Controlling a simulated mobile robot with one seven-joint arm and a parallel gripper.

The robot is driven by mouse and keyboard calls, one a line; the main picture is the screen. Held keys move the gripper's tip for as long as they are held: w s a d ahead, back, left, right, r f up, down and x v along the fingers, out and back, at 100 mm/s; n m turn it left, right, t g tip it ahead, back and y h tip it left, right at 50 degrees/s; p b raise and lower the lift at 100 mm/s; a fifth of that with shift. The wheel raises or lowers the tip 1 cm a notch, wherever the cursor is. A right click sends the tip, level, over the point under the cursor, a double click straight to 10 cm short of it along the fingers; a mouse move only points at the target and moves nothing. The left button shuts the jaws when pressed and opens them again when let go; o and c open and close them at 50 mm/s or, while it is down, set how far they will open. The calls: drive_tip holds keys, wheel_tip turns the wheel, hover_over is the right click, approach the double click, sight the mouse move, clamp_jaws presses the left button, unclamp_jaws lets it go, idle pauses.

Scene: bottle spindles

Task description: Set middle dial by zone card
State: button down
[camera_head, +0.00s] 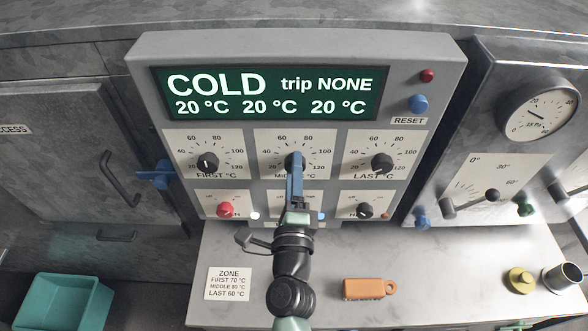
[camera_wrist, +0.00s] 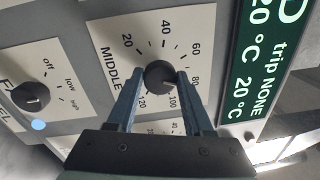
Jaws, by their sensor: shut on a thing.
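The middle dial (camera_wrist: 158,72) is a black knob on a white scale marked 20 to 120. In the wrist view the two blue fingers of my gripper (camera_wrist: 161,84) are on either side of it, shut on the knob. I cannot tell exactly where its pointer stands. In the head view my gripper (camera_head: 294,168) covers most of this dial. The zone card (camera_head: 228,284) lies on the counter at lower left and reads FIRST 70 °C, MIDDLE 80 °C, LAST 60 °C. The green display (camera_head: 270,93) reads COLD, trip NONE, and 20 °C three times.
The first dial (camera_head: 207,162) and last dial (camera_head: 382,162) flank the middle one closely. An orange block (camera_head: 368,289) lies on the counter, a teal bin (camera_head: 68,300) stands at left, and a gauge panel (camera_head: 505,150) at right.

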drive_tip(key=shift+m, duration=0.3)
drive_tip(key=shift+c, duration=1.5)
unclamp_jaws()
drive_tip(key=s+b, duration=0.4)
drive_tip(key=s, duration=0.9)
drive_tip(key=shift+f, duration=0.45)
drive_tip(key=shift+a, duration=0.1)
